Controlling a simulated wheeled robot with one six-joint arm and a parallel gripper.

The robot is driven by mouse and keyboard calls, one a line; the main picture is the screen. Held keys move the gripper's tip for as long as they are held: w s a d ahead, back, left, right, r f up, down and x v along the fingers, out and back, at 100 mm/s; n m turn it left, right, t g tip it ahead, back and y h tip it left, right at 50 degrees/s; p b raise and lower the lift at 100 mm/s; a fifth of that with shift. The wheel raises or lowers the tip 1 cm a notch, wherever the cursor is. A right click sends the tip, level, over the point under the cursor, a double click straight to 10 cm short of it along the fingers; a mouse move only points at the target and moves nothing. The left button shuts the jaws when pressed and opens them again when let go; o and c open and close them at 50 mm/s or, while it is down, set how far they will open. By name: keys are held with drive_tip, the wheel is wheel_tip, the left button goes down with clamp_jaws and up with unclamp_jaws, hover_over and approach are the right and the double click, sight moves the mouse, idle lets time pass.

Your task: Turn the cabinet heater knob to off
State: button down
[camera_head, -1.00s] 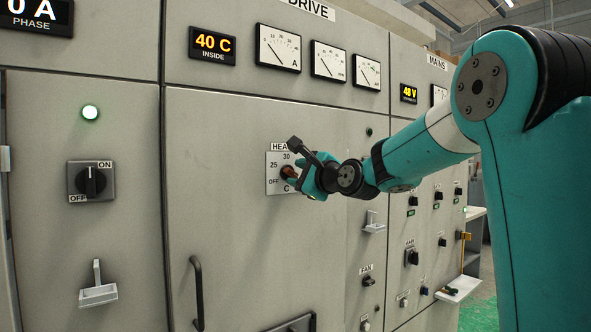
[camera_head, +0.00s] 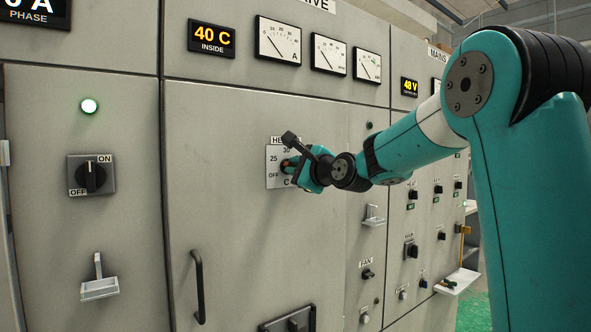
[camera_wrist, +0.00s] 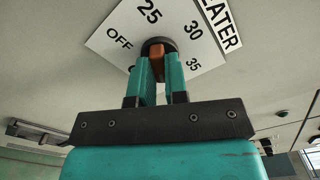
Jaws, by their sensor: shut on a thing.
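The heater knob (camera_wrist: 157,52), a dark round base with an orange-brown grip, sits on a white dial plate (camera_wrist: 115,48) marked OFF, 25, 30 and 35 in the wrist view. In the head view the dial plate (camera_head: 273,158) is on the large middle cabinet door, and my gripper hides its right part. My gripper (camera_wrist: 159,66) has its two teal fingers shut on the knob's grip, one on each side. In the head view my gripper (camera_head: 293,167) reaches the dial from the right. Which mark the knob points at is hard to tell.
An ON/OFF switch (camera_head: 91,176) and a lit green lamp (camera_head: 89,106) are on the left door. A black door handle (camera_head: 197,286) stands out below the dial. A display (camera_head: 212,40) reads 40 C INSIDE. Small switches and a bracket (camera_head: 373,217) are to the right.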

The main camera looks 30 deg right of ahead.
drive_tip(key=m+b, duration=2.4)
drive_tip(key=b, duration=0.1)
drive_tip(key=shift+m, duration=0.4)
idle(1.8)
idle(0.5)
